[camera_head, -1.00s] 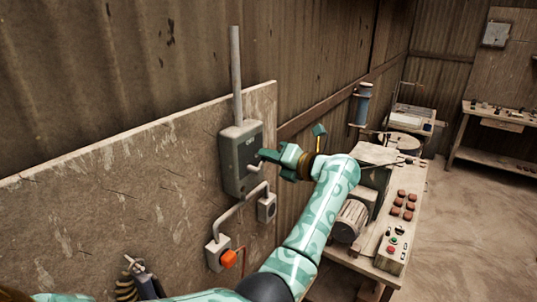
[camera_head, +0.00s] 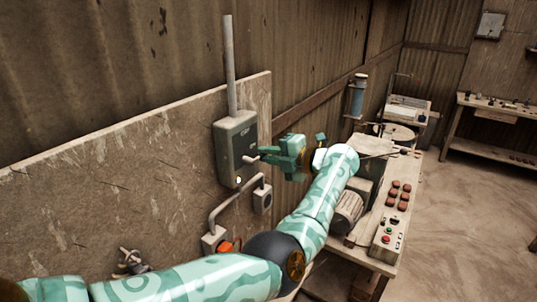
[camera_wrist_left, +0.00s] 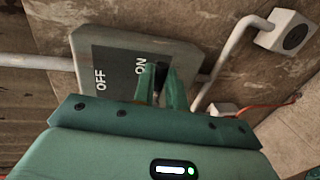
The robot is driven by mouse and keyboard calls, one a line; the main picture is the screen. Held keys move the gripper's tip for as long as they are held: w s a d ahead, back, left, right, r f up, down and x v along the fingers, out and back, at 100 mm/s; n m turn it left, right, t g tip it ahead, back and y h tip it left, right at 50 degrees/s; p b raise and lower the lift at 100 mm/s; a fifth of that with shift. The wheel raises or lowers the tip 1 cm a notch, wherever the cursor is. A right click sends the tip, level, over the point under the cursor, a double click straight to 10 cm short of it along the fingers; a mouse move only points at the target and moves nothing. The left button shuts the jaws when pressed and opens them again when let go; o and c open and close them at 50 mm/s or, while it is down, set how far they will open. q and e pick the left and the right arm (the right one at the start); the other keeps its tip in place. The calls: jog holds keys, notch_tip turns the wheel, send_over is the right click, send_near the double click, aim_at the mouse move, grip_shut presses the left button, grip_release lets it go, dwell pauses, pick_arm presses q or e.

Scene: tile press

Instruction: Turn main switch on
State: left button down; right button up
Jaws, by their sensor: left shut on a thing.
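The main switch is a grey-green box (camera_head: 229,160) on the wall board. In the left wrist view, the box (camera_wrist_left: 84,55) carries the words OFF on the left and ON on the right. Its pale lever (camera_head: 250,159) sticks out from the front in the head view. My left gripper (camera_head: 263,155) is at the lever and shut on it. In the left wrist view the fingers (camera_wrist_left: 160,88) are close together beside the ON label. They largely hide the lever there. A small pale spot shows low on the box front. My right gripper is not in view.
A grey conduit (camera_head: 229,65) rises from the box. Below are a small socket box (camera_head: 262,200), a curved pipe and an orange plug (camera_head: 225,247). A tap (camera_head: 131,260) is low on the board. A workbench with a machine and red tiles (camera_head: 394,198) stands right; floor beyond is clear.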

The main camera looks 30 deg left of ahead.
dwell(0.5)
pick_arm(q)
jog(key=c, duration=1.4)
grip_release()
jog(key=shift+a+f, duration=0.1)
jog(key=shift+c, duration=0.2)
